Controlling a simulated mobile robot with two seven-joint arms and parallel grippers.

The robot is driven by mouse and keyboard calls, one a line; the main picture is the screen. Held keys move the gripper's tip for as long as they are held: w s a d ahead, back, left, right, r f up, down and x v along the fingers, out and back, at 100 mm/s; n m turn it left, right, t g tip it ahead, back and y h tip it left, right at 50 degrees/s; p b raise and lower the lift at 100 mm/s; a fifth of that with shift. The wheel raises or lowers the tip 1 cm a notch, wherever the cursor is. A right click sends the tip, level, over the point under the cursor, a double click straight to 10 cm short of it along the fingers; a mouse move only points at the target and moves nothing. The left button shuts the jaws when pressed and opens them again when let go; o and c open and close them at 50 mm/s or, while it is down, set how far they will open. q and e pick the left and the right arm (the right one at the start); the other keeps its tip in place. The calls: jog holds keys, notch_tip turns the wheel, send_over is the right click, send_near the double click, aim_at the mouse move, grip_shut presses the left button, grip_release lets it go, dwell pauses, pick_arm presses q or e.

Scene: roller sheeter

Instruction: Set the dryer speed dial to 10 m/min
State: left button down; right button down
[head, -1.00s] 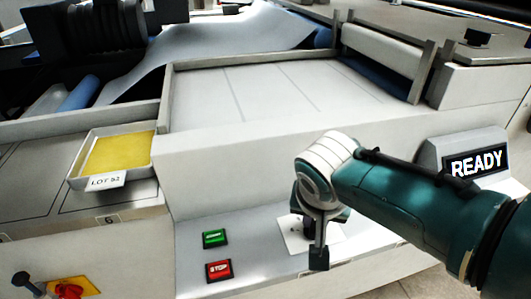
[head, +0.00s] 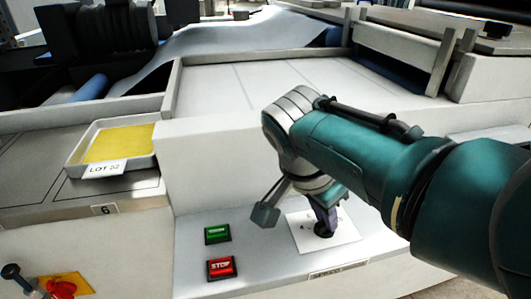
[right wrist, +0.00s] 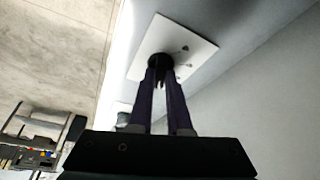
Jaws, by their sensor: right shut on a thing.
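The dial is a small black knob (head: 324,230) on a white plate (head: 345,232), set in the sloped grey control panel. My right gripper (head: 322,218) points down at the knob from above. In the right wrist view the two dark fingers (right wrist: 162,88) are shut on the round black knob (right wrist: 160,61), with the white plate (right wrist: 190,43) around it. The dark marks on the plate are too small and partly hidden to read, so I cannot tell the dial's setting. My left gripper is not in view.
A green button (head: 217,234) and a red STOP button (head: 221,267) sit left of the plate. A tray (head: 75,165) labelled LOT 52 holds a yellow sheet at the left. A red rotary switch (head: 62,289) on yellow is at lower left. The panel around the buttons is clear.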

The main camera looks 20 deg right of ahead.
dwell(0.4)
jog(key=c, duration=0.9)
grip_release()
jog(key=shift+o, duration=0.2)
jog(key=shift+r, duration=0.1)
jog(key=shift+a+r, duration=0.1)
jog(key=shift+r, duration=0.2)
jog(key=p+v, duration=0.3)
jog(key=v, duration=0.6)
jog(key=shift+s, duration=0.1)
